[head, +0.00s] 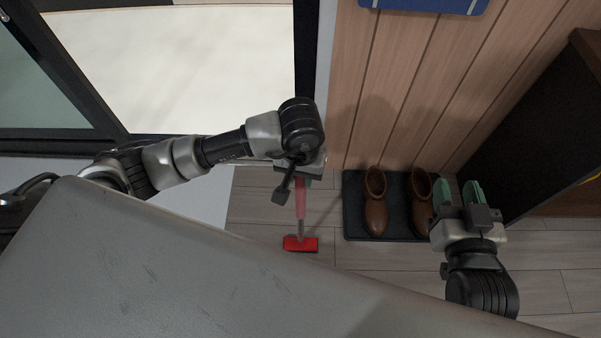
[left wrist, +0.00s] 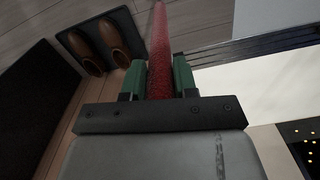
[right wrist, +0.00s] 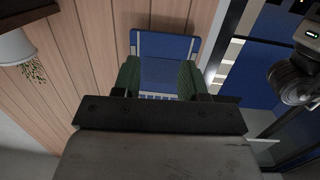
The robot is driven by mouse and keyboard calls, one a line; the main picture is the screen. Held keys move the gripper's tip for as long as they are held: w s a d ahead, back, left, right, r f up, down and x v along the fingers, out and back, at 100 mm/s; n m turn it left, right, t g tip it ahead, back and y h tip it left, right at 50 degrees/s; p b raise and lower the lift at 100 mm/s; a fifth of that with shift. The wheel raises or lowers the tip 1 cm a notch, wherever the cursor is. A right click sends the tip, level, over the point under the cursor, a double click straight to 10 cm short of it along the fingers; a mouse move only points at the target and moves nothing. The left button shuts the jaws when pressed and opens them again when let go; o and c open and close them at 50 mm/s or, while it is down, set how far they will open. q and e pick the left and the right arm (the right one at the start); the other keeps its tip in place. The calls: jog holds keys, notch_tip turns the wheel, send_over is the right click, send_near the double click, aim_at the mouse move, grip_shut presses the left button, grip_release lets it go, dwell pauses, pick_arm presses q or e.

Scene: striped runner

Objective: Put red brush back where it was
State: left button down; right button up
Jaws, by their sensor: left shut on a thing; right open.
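The red brush has a red head (head: 300,244) and a paler red handle, and it hangs upright over the wood floor in the head view. My left gripper (head: 301,178) is shut on the upper part of its handle, mostly hidden behind the wrist. In the left wrist view the red handle (left wrist: 159,62) runs between the green fingers (left wrist: 158,80). The brush head is not visible there. My right gripper (head: 459,192) is open and empty, beside the boots in the head view. Its green fingers (right wrist: 161,80) stand apart in the right wrist view.
Brown boots (head: 375,215) stand on a dark mat (head: 354,232) against the wood-panelled wall (head: 400,90). A dark cabinet (head: 530,120) is at the right. A blue object with a pale frame (right wrist: 165,45) shows on the wall. Floor around the brush head is clear.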

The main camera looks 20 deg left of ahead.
pick_arm(q)
jog(key=c, duration=0.9)
grip_release()
jog(key=shift+o, duration=0.2)
jog(key=shift+f, duration=0.1)
pick_arm(e)
jog(key=shift+w+a+r+t, duration=0.1)
jog(key=shift+a+r+t, duration=0.05)
jog(key=shift+r+t, duration=0.25)
